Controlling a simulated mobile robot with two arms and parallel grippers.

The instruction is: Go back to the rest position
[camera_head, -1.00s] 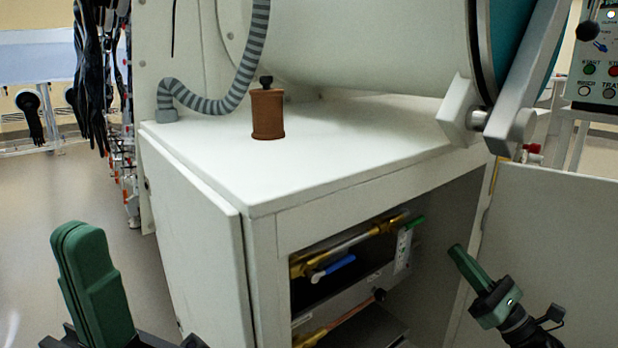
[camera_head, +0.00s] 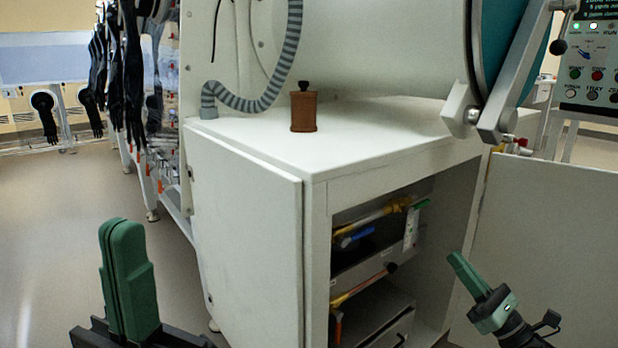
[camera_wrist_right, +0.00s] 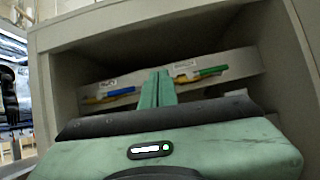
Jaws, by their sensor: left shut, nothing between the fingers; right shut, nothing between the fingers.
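My left gripper (camera_head: 127,282), with green fingers, is at the lower left of the head view, shut and empty, in front of the floor beside the cabinet. My right gripper (camera_head: 468,275) is at the lower right of the head view, in front of the open cabinet's right side. It is shut with nothing between its fingers. In the right wrist view its green fingers (camera_wrist_right: 157,90) point toward the cabinet's open compartment. Neither gripper visibly touches anything.
A white cabinet (camera_head: 249,144) carries a brown bottle (camera_head: 304,111) with a black top. A striped hose (camera_head: 283,68) hangs behind it. The open cabinet holds valves with a blue handle (camera_head: 356,237) and a green handle. An open door (camera_head: 560,240) stands right. Floor at left is clear.

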